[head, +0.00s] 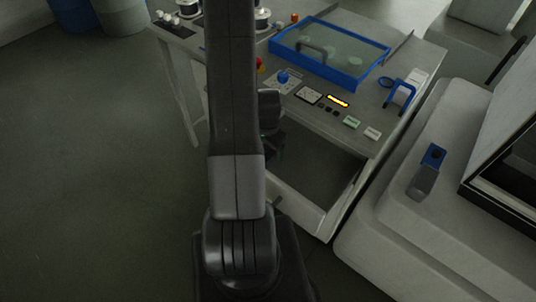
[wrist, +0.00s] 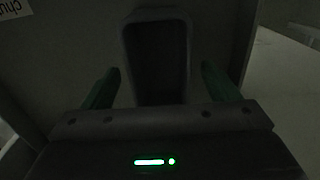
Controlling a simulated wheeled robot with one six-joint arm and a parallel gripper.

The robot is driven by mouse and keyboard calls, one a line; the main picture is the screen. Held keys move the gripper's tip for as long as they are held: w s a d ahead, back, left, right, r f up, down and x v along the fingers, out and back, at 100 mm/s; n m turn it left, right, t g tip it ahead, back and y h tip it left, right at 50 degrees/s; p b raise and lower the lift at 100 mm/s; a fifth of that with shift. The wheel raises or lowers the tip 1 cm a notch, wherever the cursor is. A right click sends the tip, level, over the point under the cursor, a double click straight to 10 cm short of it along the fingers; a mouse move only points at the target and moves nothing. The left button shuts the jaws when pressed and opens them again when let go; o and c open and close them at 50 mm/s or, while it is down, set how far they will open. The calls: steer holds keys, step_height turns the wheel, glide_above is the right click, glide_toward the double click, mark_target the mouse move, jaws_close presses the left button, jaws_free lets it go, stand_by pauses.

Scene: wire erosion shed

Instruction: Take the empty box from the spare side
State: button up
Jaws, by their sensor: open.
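In the wrist view a dark, open-topped box (wrist: 157,13) with rounded corners lies ahead of my gripper (wrist: 161,68). Its inside is dark and I see nothing in it. My gripper is open, with one green finger on each side of the box's near part. The near end of the box is hidden by the gripper body. In the head view my arm covers most of the gripper, and the box cannot be made out.
A grey workbench (head: 400,52) carries a blue-framed clear-lidded case (head: 318,55), a blue clamp (head: 402,88), a blue knob (head: 283,77) and small labels. An open bay (head: 310,172) lies under its front. A pale machine (head: 400,225) stands close at right.

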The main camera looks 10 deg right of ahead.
steer(key=shift+f, duration=1.3)
steer(key=shift+c, duration=0.4)
steer(key=c, duration=1.1)
steer(key=shift+o, duration=0.2)
steer(key=shift+r, duration=0.1)
